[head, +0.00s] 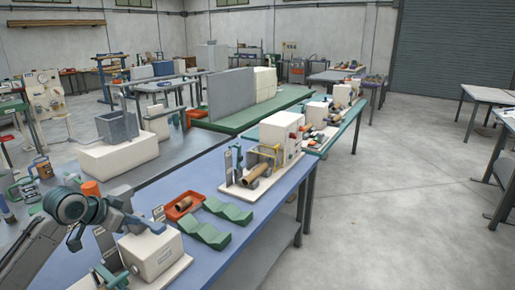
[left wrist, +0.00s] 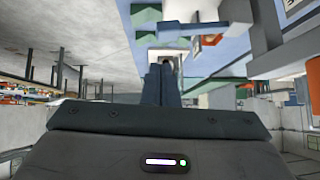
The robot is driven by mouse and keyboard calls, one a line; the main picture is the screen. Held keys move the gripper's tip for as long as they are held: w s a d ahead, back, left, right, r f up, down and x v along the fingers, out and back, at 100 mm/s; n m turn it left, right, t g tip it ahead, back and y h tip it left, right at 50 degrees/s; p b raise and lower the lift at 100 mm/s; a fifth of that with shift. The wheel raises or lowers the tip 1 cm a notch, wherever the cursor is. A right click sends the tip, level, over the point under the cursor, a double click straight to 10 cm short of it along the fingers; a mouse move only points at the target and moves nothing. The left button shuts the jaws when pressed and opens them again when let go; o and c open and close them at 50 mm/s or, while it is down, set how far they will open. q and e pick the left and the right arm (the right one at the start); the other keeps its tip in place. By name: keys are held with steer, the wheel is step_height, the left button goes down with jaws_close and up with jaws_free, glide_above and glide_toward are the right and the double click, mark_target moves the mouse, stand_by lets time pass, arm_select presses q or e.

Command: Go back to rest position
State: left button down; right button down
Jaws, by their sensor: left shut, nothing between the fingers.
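My left arm reaches in from the lower left in the head view. Its gripper (head: 157,227) is over the near end of the blue bench (head: 262,205), close to a white box-shaped machine (head: 150,254). In the left wrist view the two dark fingers (left wrist: 162,84) are together with nothing between them. A winder (head: 272,150) with a brown tube (head: 256,174) stands farther along the bench. A red tray (head: 170,213) with a brown roll (head: 184,203) lies between the two machines. My right gripper is not in view.
Two green wavy cradles (head: 228,210) and (head: 205,233) lie by the bench's right edge. A grey bench on the left carries a white block with a grey bin (head: 118,126). Open concrete floor (head: 400,190) lies to the right.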

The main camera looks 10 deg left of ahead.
arm_select(q)
steer(key=s+d+f+g, duration=0.1)
steer(key=s+d+f, duration=0.55)
steer(key=f, duration=0.25)
steer(key=s+d+f+g, duration=0.1)
steer(key=s+d+f, duration=0.5)
steer(key=f, duration=0.4)
steer(key=s+d+f+n+g+y, duration=0.2)
steer(key=s+d, duration=0.1)
steer(key=s, duration=0.8)
steer(key=s+d+f+n+g+y, duration=0.1)
steer(key=s+d+f+n+y, duration=0.15)
steer(key=s, duration=0.85)
steer(key=a+f+g+h+b, duration=0.1)
steer(key=a+f, duration=0.1)
steer(key=f, duration=1.4)
steer(key=a+f, duration=0.2)
steer(key=f, duration=1.4)
steer(key=s+f+g, duration=0.1)
steer(key=s+f, duration=1.7)
steer(key=f, duration=0.1)
steer(key=shift+a+f+b, duration=0.2)
steer(key=shift+a+b, duration=0.1)
steer(key=shift+b, duration=0.1)
